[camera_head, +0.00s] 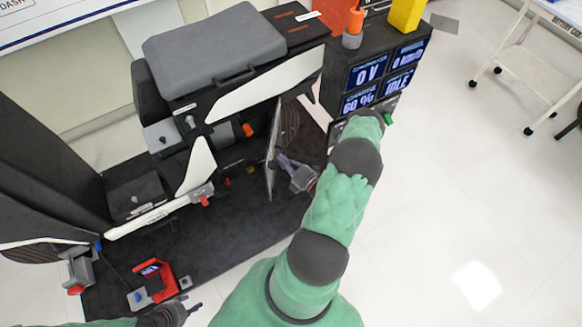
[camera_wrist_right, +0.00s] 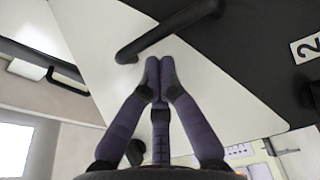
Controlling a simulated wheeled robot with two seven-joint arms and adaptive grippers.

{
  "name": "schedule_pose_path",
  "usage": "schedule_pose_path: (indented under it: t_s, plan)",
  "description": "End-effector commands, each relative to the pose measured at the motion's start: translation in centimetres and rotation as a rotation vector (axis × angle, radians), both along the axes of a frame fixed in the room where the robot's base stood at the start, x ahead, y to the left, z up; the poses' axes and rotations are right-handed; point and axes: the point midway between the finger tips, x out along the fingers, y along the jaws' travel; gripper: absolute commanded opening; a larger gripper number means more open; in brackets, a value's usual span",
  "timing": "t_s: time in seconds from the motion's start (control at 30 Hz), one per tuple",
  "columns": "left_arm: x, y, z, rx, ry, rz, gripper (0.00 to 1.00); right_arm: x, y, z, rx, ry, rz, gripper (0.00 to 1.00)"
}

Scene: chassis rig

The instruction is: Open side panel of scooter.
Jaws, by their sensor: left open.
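The scooter's side panel (camera_head: 271,150) stands swung out from the body, nearly edge-on in the head view. Behind it the bay with an orange part (camera_head: 248,130) is exposed. My right gripper (camera_head: 284,161) is at the panel's right side, close to its face. In the right wrist view a white panel surface (camera_wrist_right: 215,95) carries a black bar handle (camera_wrist_right: 150,42). The right fingertips (camera_wrist_right: 160,66) lie just below this handle; contact is unclear. Two fingers meet at the tips, and the third is partly hidden. My left gripper (camera_head: 190,309) is open and empty at the bottom.
The grey seat (camera_head: 213,45) is on top of the scooter. A black display box (camera_head: 385,67) stands right of the panel, close to my right arm. A red device (camera_head: 155,278) sits on the dark platform (camera_head: 215,240) near my left gripper.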

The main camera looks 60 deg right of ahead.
Motion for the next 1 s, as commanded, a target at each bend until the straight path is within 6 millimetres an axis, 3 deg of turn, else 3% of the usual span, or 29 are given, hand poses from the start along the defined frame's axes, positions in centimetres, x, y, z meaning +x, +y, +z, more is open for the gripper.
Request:
schedule_pose_path:
  t_s: [0.2, 0.57, 1.0]
  plan:
    - [0.0, 0.0, -0.2, 0.0, 0.0, 0.0, 0.46, 1.0, -0.2, 0.0, -0.001, 0.0, 0.0, 0.0]
    - [0.0, 0.0, -0.3, 0.0, 0.0, 0.0, 0.46, 0.8, -0.4, 0.0, -0.002, -0.001, 0.005, 0.0]
    - [0.0, 0.0, -2.0, 0.0, 0.0, 0.0, 0.46, -2.4, -3.7, -0.1, -0.007, -0.002, 0.221, 0.0]
